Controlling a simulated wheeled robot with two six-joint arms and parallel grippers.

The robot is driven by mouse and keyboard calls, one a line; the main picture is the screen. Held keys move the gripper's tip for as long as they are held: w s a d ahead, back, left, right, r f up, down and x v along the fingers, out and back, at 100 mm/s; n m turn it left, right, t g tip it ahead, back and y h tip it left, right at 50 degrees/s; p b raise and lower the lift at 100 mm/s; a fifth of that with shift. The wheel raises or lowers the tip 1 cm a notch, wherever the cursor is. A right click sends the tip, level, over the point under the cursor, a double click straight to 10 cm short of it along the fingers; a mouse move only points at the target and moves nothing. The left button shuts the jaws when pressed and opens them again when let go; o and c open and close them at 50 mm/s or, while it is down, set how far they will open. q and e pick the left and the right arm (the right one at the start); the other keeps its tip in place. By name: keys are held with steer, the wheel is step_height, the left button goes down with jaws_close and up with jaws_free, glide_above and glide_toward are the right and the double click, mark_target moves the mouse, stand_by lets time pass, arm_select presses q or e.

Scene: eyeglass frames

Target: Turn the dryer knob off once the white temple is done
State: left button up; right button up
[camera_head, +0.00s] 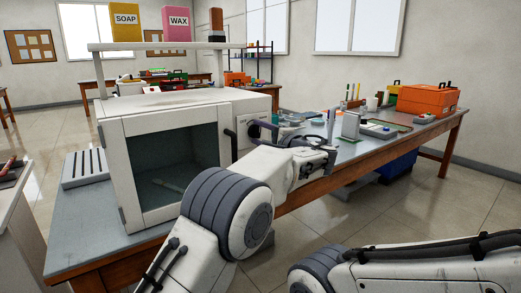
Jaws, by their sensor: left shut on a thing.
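The dryer (170,113) is a white box with a glass door (170,160), which is closed, on the bench at the left. Its knob is on the front panel right of the door, mostly hidden by my left gripper (257,129). My left gripper reaches that panel and is shut on the knob, though the contact is small and partly covered by my wrist. A thin pale piece (168,185) lies inside behind the glass; it may be the white temple, but its colour is hard to tell. My right gripper is out of view; only its arm shows at the lower right.
A white slotted rack (84,168) stands left of the dryer. Tools and an orange toolbox (428,100) stand farther right on the bench.

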arm_select(q)
steer(key=n+b, duration=0.5)
steer(key=b, duration=0.1)
steer(key=shift+s+a+n, duration=0.1)
steer(key=shift+a+n, duration=0.1)
steer(key=shift+n, duration=0.2)
steer(key=n+b, duration=0.2)
steer(key=n, duration=0.1)
steer(key=shift+a+n+b, duration=0.1)
steer(key=shift+n+b, duration=0.55)
steer(key=shift+n, duration=0.25)
steer(key=o, duration=1.3)
steer(key=shift+d+f, duration=0.15)
steer(key=shift+d, duration=0.05)
steer(key=shift+s+d, duration=0.2)
steer(key=shift+s, duration=0.05)
steer(key=v, duration=0.9)
steer(key=shift+s+d+b, duration=0.15)
steer(key=shift+s+b, duration=0.15)
